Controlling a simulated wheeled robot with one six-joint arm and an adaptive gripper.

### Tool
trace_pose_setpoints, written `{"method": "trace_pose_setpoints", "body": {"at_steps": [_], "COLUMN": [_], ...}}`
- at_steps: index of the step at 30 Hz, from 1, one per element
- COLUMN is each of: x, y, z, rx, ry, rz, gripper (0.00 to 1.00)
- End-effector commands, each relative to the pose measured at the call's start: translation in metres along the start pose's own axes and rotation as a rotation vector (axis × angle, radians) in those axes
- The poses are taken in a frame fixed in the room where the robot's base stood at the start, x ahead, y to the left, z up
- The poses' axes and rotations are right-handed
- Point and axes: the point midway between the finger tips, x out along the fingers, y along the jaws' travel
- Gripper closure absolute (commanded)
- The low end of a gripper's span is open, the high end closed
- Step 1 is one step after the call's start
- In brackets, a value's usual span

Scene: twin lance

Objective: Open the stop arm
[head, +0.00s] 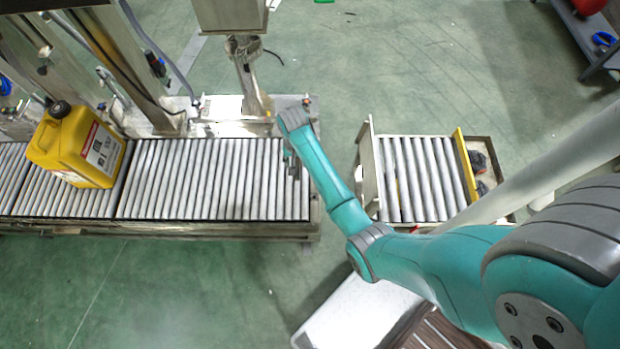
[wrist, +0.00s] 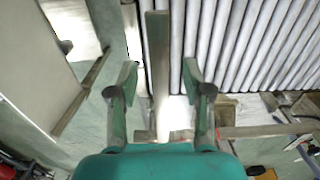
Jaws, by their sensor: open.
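A flat metal bar, which looks like the stop arm (wrist: 158,45), runs along the roller end in the wrist view. My gripper (wrist: 160,72) is open, with one finger on each side of the bar. Clear gaps show between the bar and both fingers, and I cannot tell whether they touch lower down. In the head view my gripper (head: 291,165) is low over the right end of the long roller conveyor (head: 200,180). My arm's wrist hides most of the bar there.
A yellow jug (head: 78,146) stands upright on the conveyor's left part. A short roller section (head: 415,180) with a yellow bar (head: 466,165) lies right, across a floor gap. A metal post (head: 247,75) rises behind the conveyor end. Green floor is open in front.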

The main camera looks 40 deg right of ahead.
Motion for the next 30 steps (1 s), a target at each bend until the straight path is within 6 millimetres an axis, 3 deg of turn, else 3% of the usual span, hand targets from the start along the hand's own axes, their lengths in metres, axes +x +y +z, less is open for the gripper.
{"method": "trace_pose_setpoints", "body": {"at_steps": [15,30], "x": [-0.089,-0.037], "y": [0.000,0.009], "z": [0.000,0.055], "rx": [-0.001,-0.102], "ry": [-0.002,0.143], "rz": [0.001,-0.074], "gripper": [0.50,0.50]}}
